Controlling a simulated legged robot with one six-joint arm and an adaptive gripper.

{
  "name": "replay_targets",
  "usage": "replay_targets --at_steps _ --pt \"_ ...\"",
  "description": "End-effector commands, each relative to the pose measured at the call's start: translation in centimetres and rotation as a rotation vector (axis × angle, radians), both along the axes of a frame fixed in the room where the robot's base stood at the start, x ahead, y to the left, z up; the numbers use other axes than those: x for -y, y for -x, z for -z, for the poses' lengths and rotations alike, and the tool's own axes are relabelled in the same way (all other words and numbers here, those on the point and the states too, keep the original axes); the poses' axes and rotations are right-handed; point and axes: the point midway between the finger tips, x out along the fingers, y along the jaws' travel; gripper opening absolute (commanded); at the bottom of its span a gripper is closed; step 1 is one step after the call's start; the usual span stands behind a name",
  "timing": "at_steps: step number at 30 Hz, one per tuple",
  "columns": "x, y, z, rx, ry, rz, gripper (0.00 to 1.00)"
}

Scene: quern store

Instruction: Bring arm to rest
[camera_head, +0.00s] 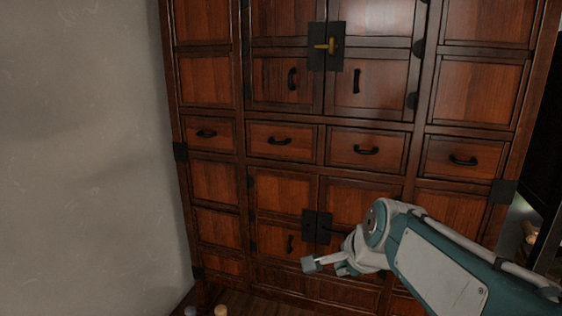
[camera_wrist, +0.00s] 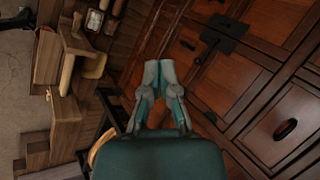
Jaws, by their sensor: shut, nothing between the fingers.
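My gripper (camera_head: 325,265) is at the lower right of the head view, in front of the lower part of a wooden cabinet (camera_head: 215,183). My teal and white arm reaches in from the right edge. In the wrist view my gripper (camera_wrist: 159,70) points up the picture with its two fingertips together. Nothing shows between the fingers. The gripper hides part of the cabinet's lower doors in the head view. I cannot tell how far it is from the cabinet front.
A plain grey wall (camera_head: 80,150) is at the left. In the wrist view, wooden furniture (camera_wrist: 65,115) with small items stands at the left.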

Motion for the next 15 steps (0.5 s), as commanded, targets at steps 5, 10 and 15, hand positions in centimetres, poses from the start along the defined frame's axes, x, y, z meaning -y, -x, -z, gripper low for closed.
replay_targets --at_steps 5,10,15 --pt "1.3 7.1 0.8 0.036 0.286 -0.343 0.0" --pt "2.6 13.2 2.8 0.045 0.547 -0.674 0.0" --pt "3.5 17.3 4.7 0.038 0.732 -0.93 0.0"
